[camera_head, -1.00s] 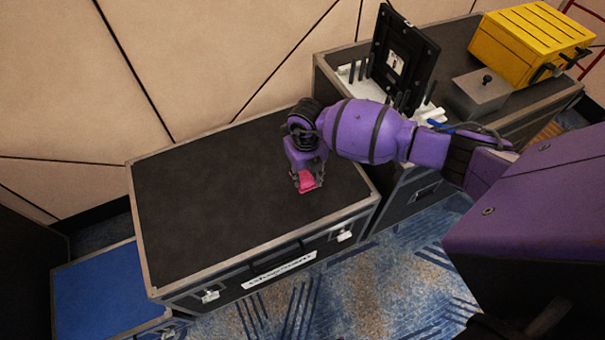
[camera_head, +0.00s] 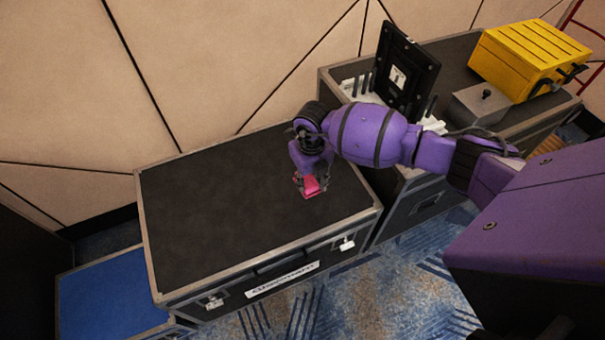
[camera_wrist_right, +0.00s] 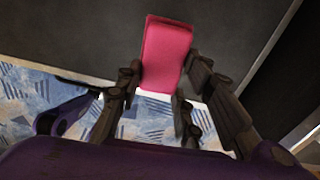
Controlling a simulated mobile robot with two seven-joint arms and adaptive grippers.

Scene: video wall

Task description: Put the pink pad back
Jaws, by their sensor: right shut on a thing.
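The pink pad (camera_head: 311,187) is a small pink block over the right part of the black flight case top (camera_head: 215,205). My right gripper (camera_head: 311,182) is shut on the pad and points down at the case. In the right wrist view the pink pad (camera_wrist_right: 166,55) sticks out past the dark fingers of my right gripper (camera_wrist_right: 160,85). Whether the pad touches the case top or is held just above it I cannot tell. My left gripper is out of view.
A second case at the back right carries a white rack (camera_head: 352,88), a black upright panel (camera_head: 404,72), a grey lidded box (camera_head: 482,105) and a yellow case (camera_head: 528,48). A lower blue-topped case (camera_head: 112,298) stands at the left. The black case top's left part is bare.

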